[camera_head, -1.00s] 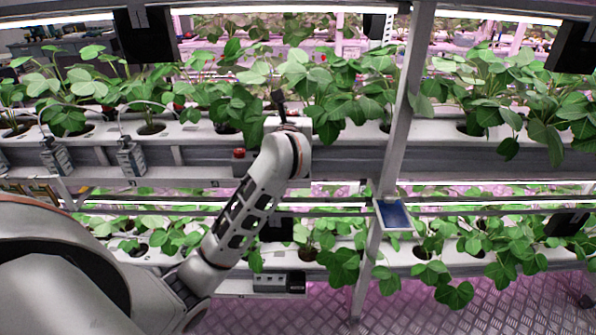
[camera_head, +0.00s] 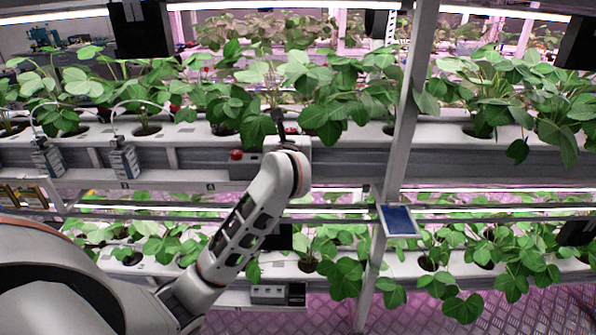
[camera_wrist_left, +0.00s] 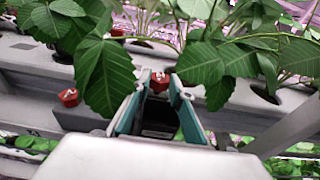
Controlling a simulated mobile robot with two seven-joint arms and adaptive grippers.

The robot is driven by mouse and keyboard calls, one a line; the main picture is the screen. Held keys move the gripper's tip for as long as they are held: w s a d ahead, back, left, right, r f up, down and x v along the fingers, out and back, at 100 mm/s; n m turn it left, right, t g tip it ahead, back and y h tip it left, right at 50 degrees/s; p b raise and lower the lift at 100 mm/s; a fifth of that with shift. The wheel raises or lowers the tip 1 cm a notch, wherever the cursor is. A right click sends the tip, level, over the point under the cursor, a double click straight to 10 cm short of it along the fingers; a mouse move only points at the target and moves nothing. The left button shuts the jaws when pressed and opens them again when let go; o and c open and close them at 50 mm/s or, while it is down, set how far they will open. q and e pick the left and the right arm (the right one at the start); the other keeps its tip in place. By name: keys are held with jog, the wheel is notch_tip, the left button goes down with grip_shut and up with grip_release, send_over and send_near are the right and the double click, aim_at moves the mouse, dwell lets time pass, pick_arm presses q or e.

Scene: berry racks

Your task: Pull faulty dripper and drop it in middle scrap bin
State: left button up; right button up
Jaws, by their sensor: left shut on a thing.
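My left gripper (camera_head: 279,125) is at the front edge of the upper white planting gutter (camera_head: 350,133), among strawberry leaves. In the left wrist view, its two teal fingers (camera_wrist_left: 160,88) reach forward, close together at the tips. A small red piece (camera_wrist_left: 161,77) shows between the tips; I take it as part of the dripper, whose remainder is hidden. Other drippers, with thin white tubes (camera_head: 143,104) arching into pots, show at the left. I cannot make out any scrap bin. My right gripper is out of view.
A red knob (camera_head: 236,155) sits on the upper rack's front just left of my wrist. A metal post with a blue panel (camera_head: 398,220) stands to the right. Grey blocks (camera_head: 122,160) hang on the rack's front at left. Lower-gutter plants (camera_head: 345,277) grow beneath. Floor shows at lower right.

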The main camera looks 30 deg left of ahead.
pick_arm(q)
jog(key=o, duration=0.8)
jog(key=shift+r, duration=0.1)
jog(key=v, duration=1.2)
jog(key=shift+a, duration=0.1)
